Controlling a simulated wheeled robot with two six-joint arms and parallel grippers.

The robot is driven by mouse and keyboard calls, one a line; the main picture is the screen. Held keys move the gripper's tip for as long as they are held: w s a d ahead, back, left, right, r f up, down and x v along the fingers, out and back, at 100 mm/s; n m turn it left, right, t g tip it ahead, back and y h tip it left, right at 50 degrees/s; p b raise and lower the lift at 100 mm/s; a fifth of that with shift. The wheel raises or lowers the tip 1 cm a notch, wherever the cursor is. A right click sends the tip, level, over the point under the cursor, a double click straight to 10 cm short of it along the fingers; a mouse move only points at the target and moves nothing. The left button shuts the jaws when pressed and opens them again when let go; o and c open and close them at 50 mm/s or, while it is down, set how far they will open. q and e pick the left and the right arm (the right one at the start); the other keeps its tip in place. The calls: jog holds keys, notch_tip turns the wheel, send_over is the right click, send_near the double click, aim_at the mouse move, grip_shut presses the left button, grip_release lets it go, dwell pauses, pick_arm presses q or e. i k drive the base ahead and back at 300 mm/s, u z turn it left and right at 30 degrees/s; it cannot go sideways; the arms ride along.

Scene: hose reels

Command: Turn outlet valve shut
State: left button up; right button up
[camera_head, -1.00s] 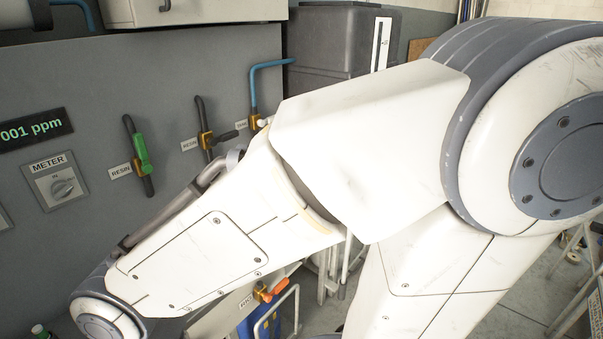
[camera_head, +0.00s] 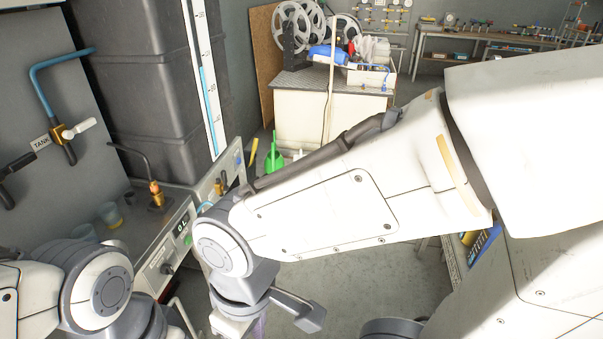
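A brass valve (camera_head: 72,132) with a white lever sits on a blue pipe beside a TANK label on the grey panel at left. A second brass valve (camera_head: 156,196) with an orange top stands on the bench below, under a thin curved spout. No outlet label is readable, so I cannot tell which is the outlet valve. My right arm crosses from the right; its wrist (camera_head: 238,285) hangs over the floor, right of the bench, apart from both valves. Its fingers cannot be made out at the bottom edge. My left arm shows at bottom left; its gripper is out of view.
A dark tank (camera_head: 140,90) with a level scale stands behind the bench (camera_head: 180,215), which has a small display and cups. A green watering can (camera_head: 273,158) stands on the floor. A cabinet (camera_head: 325,115) carries reels. Grey floor is open at centre.

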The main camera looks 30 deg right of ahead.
aim_at(224, 176)
jog(key=z, duration=0.6)
jog(key=i, duration=1.65)
jog(key=u, duration=0.5)
